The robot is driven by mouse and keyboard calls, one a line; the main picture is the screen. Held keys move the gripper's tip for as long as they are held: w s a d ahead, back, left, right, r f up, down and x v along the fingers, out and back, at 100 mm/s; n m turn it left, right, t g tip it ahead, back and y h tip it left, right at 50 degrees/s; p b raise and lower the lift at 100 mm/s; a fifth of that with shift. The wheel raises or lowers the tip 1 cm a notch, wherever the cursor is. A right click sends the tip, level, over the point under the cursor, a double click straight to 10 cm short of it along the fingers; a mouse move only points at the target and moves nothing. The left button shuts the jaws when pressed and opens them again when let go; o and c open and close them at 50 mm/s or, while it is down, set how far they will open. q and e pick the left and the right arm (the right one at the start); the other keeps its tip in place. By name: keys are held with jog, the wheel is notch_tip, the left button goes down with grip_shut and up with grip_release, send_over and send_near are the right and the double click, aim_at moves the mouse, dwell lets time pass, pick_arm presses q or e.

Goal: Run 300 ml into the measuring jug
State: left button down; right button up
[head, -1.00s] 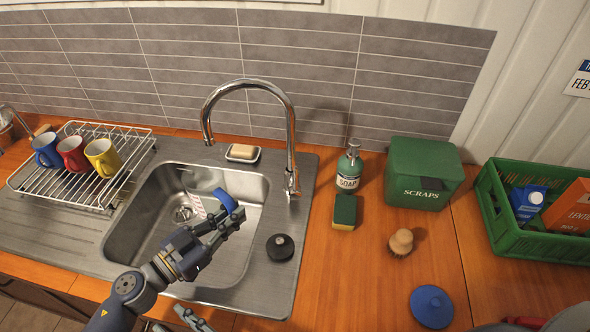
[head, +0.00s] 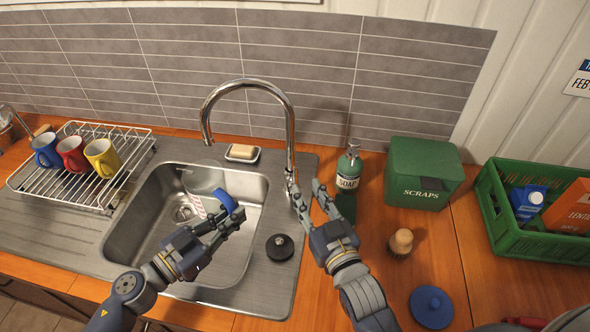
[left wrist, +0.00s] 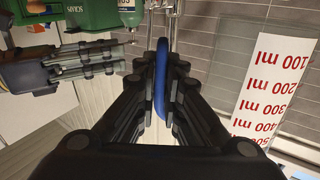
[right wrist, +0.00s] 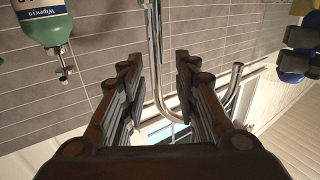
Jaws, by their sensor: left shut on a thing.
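The clear measuring jug (head: 197,207) has a blue handle (head: 224,200) and sits below the tap's spout, over the sink (head: 150,222). Its scale (left wrist: 272,85) with red marks shows in the left wrist view. My left gripper (head: 229,222) is shut on the blue handle. The chrome tap (head: 290,135) arches over the sink. I see no water stream, and the jug's water level cannot be made out. My right gripper (head: 313,192) is open and empty beside the tap's base and lever. In the right wrist view the tap's column (right wrist: 155,55) shows between its spread fingers.
A soap bottle (head: 350,168) and a sponge (head: 346,205), partly covered, are right of my right gripper. A brush (head: 400,242), blue lid (head: 431,306) and scraps bin (head: 424,172) stand further right. A black stopper (head: 280,247) lies between my arms. A mug rack (head: 120,150) is left.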

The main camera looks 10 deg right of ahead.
aim_at(296, 172)
jog(key=w, duration=0.6)
jog(key=w+a, duration=0.1)
jog(key=w, duration=0.1)
jog(key=shift+w, duration=0.4)
grip_shut()
